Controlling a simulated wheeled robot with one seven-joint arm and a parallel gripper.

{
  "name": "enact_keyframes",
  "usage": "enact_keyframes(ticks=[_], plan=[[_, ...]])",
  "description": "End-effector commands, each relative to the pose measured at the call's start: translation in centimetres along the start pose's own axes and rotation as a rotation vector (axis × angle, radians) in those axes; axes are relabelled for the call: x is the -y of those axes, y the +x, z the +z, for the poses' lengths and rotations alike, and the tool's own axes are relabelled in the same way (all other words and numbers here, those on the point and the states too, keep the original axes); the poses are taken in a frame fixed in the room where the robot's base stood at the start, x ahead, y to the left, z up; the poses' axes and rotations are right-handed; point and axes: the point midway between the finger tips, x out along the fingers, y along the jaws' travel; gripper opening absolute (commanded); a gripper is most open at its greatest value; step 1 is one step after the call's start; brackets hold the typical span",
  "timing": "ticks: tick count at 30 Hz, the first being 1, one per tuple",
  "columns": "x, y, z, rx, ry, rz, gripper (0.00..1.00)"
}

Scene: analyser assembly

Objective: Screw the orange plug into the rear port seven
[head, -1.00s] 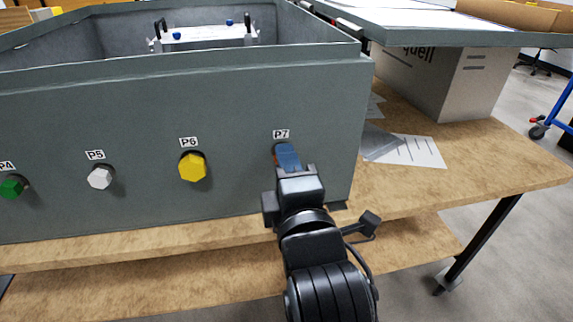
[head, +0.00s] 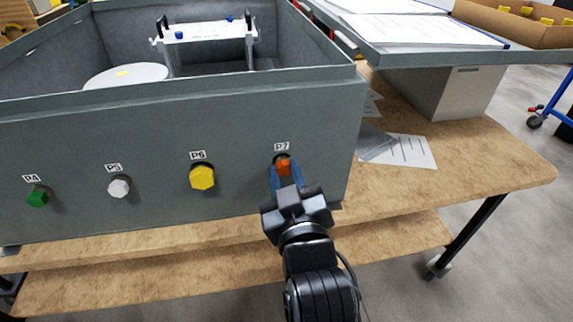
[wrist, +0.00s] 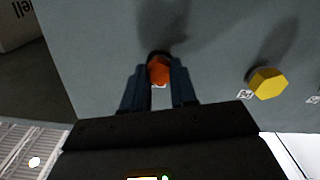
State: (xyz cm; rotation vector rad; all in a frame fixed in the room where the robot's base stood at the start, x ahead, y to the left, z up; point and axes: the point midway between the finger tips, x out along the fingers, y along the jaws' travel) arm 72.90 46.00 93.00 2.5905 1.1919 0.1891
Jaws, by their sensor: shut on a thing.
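The orange plug (head: 283,167) sits at the port labelled P7 on the grey case (head: 120,130), and its hexagonal head faces out. My gripper (head: 286,174) has its blue fingers on either side of the plug head and is shut on it. In the wrist view the orange plug (wrist: 158,70) lies between the two fingers (wrist: 158,85), against the dark round port. How deep the plug's thread sits in the port is hidden.
A yellow plug (head: 202,177) at P6, a white plug (head: 119,187) at P5 and a green plug (head: 37,195) at P4 stick out to the left. Papers (head: 405,150) lie on the wooden bench (head: 480,170) at right. A grey lid (head: 440,52) overhangs there.

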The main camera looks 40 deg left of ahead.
Motion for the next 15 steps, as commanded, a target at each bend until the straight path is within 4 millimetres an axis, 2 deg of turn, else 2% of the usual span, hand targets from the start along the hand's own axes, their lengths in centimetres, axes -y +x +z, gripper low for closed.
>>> enact_keyframes(ticks=[15], plan=[[-0.07, 0.02, -0.35, 0.005, 0.677, 0.0, 0.0]])
